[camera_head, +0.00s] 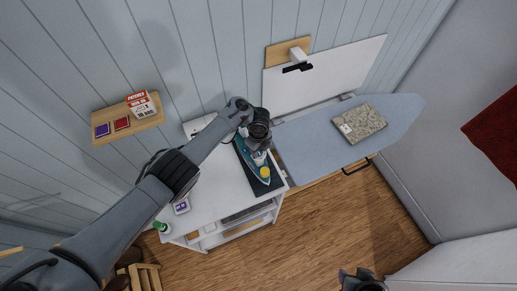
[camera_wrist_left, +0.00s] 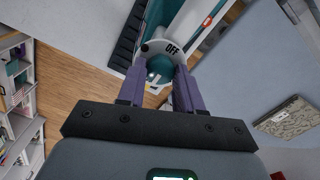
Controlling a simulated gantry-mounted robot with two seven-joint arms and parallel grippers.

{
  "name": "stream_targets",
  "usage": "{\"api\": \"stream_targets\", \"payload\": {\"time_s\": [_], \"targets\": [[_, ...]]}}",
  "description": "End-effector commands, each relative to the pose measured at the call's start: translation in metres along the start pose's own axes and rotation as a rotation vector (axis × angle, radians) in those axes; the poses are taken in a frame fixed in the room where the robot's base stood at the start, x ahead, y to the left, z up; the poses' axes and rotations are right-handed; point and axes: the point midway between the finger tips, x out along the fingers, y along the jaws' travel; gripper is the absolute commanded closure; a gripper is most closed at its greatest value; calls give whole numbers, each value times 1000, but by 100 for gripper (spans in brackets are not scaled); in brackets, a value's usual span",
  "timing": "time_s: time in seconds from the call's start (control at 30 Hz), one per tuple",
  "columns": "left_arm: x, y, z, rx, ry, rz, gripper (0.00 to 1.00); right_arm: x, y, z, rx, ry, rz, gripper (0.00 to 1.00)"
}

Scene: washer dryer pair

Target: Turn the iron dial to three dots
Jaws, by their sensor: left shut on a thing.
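The teal and white iron (camera_head: 246,155) rests on a dark mat (camera_head: 273,184) on top of the white cabinet. It also shows in the left wrist view (camera_wrist_left: 195,18). A pale rounded part marked "OFF" (camera_wrist_left: 172,49) sits by the iron dial (camera_wrist_left: 153,76), just beyond my fingertips. My left gripper (camera_wrist_left: 160,82) is shut on the dial, one purple finger on each side; the fingers partly hide it. No three-dot mark can be made out. In the head view my left gripper (camera_head: 258,151) hides part of the iron. Part of my right arm's end shows at the bottom edge, its fingers unclear.
The ironing board (camera_head: 310,140) stands right of the cabinet (camera_head: 215,198), with a folded patterned cloth (camera_head: 366,124) on it. A wall shelf (camera_head: 128,124) holds small boxes at left. A green-capped bottle (camera_head: 161,227) stands at the cabinet's front left corner. Wooden floor is open below.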

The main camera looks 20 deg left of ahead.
Motion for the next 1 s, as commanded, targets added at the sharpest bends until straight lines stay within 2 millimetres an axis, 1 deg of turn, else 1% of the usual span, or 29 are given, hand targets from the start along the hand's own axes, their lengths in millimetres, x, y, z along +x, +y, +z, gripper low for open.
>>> {"api": "stream_targets", "payload": {"time_s": [0.03, 0.2, 0.47, 0.57, 0.67, 0.73, 1.0], "targets": [[0, 0, 0, 1, 0, 1, 64, 0, 0, 0, -1, 0, 1, 57], [0, 0, 0, 0, 0, 0, 39, 0, 1, 0, -5, -1, 4, 57], [0, 0, 0, 0, 0, 0, 39, 0, 1, 0, -6, -1, 5, 57], [-4, 0, 0, -1, 0, -1, 39, -1, 1, 0, -6, -1, 4, 57], [-13, -1, 0, 0, 1, -2, 39, -4, 1, -1, -5, -1, 4, 57], [-22, -1, 0, 1, 1, -3, 39, -7, 1, -2, -4, -1, 3, 57], [-69, -1, 0, 1, 0, -3, 39, -17, 0, -6, 1, 0, -1, 57]]}}
